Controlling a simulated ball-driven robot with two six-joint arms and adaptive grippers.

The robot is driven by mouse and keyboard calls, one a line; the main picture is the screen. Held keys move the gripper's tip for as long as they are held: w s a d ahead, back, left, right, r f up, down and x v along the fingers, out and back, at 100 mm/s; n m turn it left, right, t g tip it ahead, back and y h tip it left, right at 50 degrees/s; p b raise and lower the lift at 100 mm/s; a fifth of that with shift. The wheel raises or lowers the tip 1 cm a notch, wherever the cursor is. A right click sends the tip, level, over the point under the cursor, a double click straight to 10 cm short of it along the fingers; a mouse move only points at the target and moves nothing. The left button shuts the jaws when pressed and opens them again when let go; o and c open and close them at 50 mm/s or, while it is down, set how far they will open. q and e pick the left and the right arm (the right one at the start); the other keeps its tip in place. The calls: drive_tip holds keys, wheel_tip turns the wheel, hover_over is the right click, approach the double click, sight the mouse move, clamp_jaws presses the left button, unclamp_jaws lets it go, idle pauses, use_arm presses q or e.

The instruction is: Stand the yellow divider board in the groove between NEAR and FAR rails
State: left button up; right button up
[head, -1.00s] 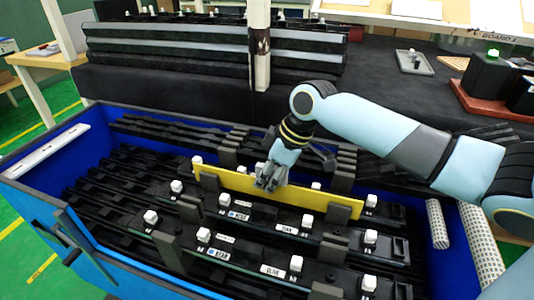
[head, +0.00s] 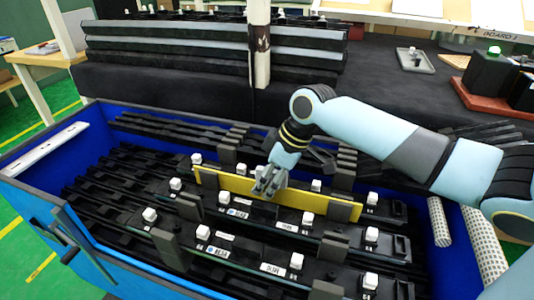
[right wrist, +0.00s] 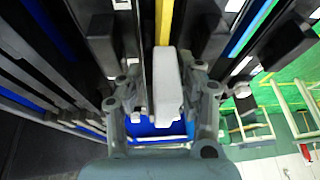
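In the right wrist view the board shows as a thin yellow strip (right wrist: 165,22), with a pale block (right wrist: 167,85) between the fingers. The labelled black rails (head: 283,226) lie on the board's near side; their small labels are unreadable. The board's lower edge and the groove are hidden. My left gripper is out of view.
The blue crate (head: 90,245) surrounds the rails. Dark posts (head: 335,248) and white pegs (head: 307,218) stick up around the board. Two speckled rolls (head: 438,222) lie at the crate's right side. A pale pillar (head: 260,45) stands behind.

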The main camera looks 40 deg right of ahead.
drive_tip(key=v, duration=1.2)
drive_tip(key=shift+a, duration=0.15)
idle(0.3)
